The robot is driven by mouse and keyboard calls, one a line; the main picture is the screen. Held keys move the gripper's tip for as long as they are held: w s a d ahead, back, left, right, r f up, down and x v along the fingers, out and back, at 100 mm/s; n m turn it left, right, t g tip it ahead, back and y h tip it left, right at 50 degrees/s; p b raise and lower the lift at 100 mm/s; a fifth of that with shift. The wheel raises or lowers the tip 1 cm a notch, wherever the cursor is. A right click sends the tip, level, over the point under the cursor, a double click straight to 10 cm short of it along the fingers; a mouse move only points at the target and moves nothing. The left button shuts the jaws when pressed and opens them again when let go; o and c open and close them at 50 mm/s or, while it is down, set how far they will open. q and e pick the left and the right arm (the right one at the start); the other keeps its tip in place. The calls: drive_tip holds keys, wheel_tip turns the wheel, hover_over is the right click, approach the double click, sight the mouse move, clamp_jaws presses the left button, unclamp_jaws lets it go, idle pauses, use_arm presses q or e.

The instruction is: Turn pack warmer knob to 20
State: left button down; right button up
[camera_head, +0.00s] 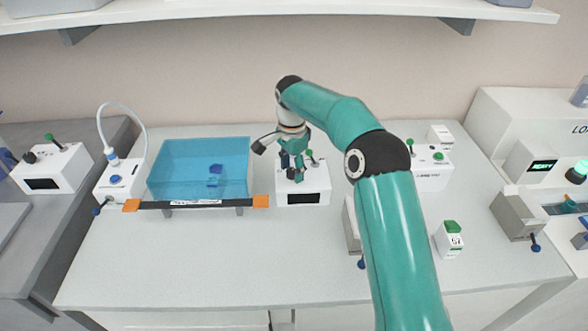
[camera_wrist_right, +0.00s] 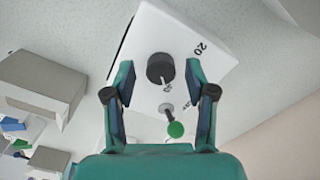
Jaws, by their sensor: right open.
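The pack warmer (camera_head: 302,198) is a white box with a dark front display, standing at the middle of the bench. In the right wrist view its white top (camera_wrist_right: 185,38) carries a black round knob (camera_wrist_right: 159,68), a printed "20" and a green-tipped lever (camera_wrist_right: 175,129). My right gripper (camera_head: 291,170) is over the box, pointing down. In the right wrist view the open gripper (camera_wrist_right: 159,74) has a finger on each side of the knob, with gaps between. The knob is hidden by the gripper in the head view. My left gripper is out of view.
A blue translucent tank (camera_head: 198,170) stands left of the warmer, with an orange-ended black bar (camera_head: 190,204) before it. A white box with a green button (camera_head: 430,170) is at right, and a green-capped container labelled 67 (camera_head: 449,240) nearer. The front middle is clear.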

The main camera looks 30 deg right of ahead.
drive_tip(key=shift+f, duration=0.15)
drive_tip(key=shift+c, duration=0.3)
clamp_jaws()
drive_tip(key=shift+d, duration=0.15)
